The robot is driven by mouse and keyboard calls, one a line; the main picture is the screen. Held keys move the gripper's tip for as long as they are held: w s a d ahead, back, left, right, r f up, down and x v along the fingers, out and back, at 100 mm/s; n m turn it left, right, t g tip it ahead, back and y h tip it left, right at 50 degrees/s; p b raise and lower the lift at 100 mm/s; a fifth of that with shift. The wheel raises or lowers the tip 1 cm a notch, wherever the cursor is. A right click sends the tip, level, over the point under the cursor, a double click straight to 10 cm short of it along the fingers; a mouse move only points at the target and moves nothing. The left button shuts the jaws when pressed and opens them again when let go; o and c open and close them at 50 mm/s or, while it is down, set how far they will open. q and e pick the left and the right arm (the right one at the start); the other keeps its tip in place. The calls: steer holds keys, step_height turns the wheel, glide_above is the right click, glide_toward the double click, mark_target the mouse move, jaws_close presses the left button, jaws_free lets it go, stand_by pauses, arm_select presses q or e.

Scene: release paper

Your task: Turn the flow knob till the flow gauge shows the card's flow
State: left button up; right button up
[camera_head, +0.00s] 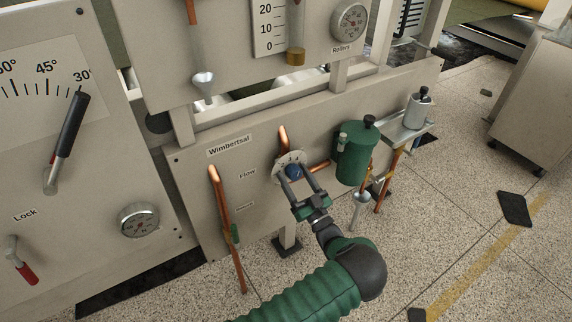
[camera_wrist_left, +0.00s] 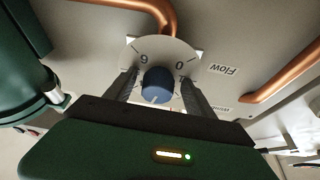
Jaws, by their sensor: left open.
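The blue flow knob (camera_head: 294,171) sits on a pale round dial plate (camera_head: 283,159) on the low beige panel, beside the label "Flow" (camera_head: 248,174). In the left wrist view the knob (camera_wrist_left: 157,84) faces me, with dial digits and ticks on the plate (camera_wrist_left: 165,50) behind it. My left gripper (camera_head: 299,181) is open, with one finger on each side of the knob. Small gaps seem to show beside it; contact is hard to tell. I cannot pick out a flow gauge or a card with a flow value. My right gripper is not in view.
A green canister (camera_head: 355,153) and copper pipes stand close right of the knob; another copper pipe (camera_head: 220,200) is left. A round gauge (camera_head: 139,220) and black-handled lever (camera_head: 68,130) are on the left panel. A "Rollers" gauge (camera_head: 350,22) is above. Open floor lies right.

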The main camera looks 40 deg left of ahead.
arm_select(q)
steer(key=shift+d+r, duration=0.45)
steer(key=shift+d, duration=0.25)
steer(key=shift+c, duration=1.3)
steer(key=shift+a+f, duration=0.15)
steer(key=shift+a, duration=0.35)
steer(key=c, duration=1.1)
steer(key=shift+d+f+b, duration=0.1)
steer(key=shift+f+b, duration=0.05)
steer(key=shift+b, duration=0.15)
steer(key=n+b, duration=0.1)
steer(key=n+g+b, duration=0.1)
steer(key=n, duration=0.1)
steer(key=shift+f+g+y, duration=0.15)
steer(key=shift+g+y, duration=0.15)
steer(key=shift+r+n, duration=0.2)
steer(key=shift+n, duration=0.1)
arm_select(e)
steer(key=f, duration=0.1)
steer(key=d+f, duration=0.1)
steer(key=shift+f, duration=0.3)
arm_select(q)
steer(key=o, duration=1.4)
steer(key=shift+r, duration=0.1)
steer(key=shift+c, duration=0.2)
